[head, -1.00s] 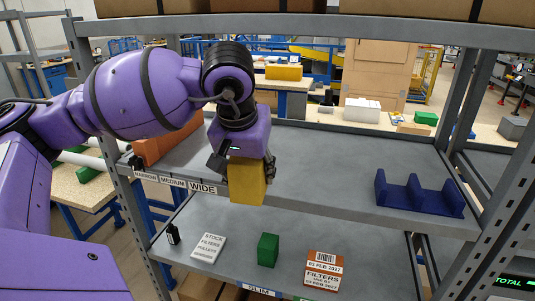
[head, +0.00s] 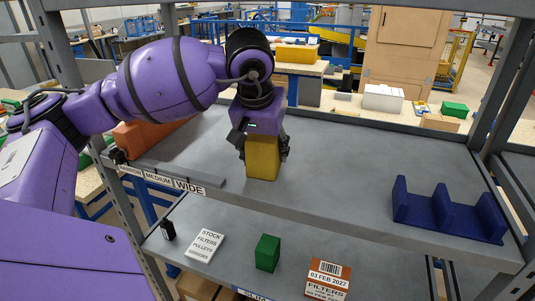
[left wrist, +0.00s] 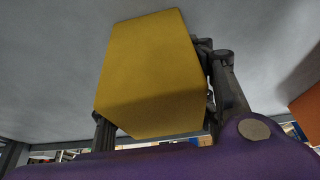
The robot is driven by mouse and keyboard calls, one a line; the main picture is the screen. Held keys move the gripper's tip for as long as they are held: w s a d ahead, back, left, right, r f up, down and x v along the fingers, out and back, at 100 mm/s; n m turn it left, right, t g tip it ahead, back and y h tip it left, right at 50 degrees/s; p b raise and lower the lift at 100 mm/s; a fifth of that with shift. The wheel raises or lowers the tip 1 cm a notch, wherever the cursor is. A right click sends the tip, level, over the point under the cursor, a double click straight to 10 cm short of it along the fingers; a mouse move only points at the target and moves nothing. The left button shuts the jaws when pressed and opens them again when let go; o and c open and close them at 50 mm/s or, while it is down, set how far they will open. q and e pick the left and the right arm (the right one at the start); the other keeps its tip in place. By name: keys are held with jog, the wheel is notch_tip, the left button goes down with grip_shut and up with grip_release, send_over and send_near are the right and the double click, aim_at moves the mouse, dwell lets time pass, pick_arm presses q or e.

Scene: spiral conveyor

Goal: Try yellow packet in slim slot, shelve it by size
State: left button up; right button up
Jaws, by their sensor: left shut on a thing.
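The yellow packet (head: 262,160) is a plain block held upright in my left gripper (head: 262,148), which is shut on it. In the head view it is over the upper shelf (head: 330,160), right of the WIDE label (head: 190,186). I cannot tell whether its bottom touches the shelf. The left wrist view shows the packet (left wrist: 155,75) large between the dark fingers. A blue slotted holder (head: 445,220) stands at the right of the upper shelf. A label at the lower shelf's front edge is cut off by the frame. My right gripper is not in view.
An orange block (head: 145,133) sits at the upper shelf's left end. The lower shelf holds a small black item (head: 168,229), a white stock sign (head: 204,246), a green block (head: 267,253) and an orange-white filters box (head: 327,279). The upper shelf's middle is clear.

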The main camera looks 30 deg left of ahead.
pick_arm(q)
jog(key=s, duration=0.1)
jog(key=s+r, duration=0.1)
jog(key=shift+s+d, duration=0.3)
jog(key=shift+w, duration=0.1)
jog(key=o, duration=0.9)
jog(key=shift+w+a+f, duration=0.3)
jog(key=shift+w+f, duration=0.3)
jog(key=shift+w, duration=0.15)
jog(key=shift+o, duration=1.3)
jog(key=shift+r, duration=0.1)
jog(key=shift+o, duration=0.7)
jog(key=shift+s+d+r, duration=0.1)
jog(key=shift+s+r, duration=0.05)
jog(key=shift+s, duration=0.2)
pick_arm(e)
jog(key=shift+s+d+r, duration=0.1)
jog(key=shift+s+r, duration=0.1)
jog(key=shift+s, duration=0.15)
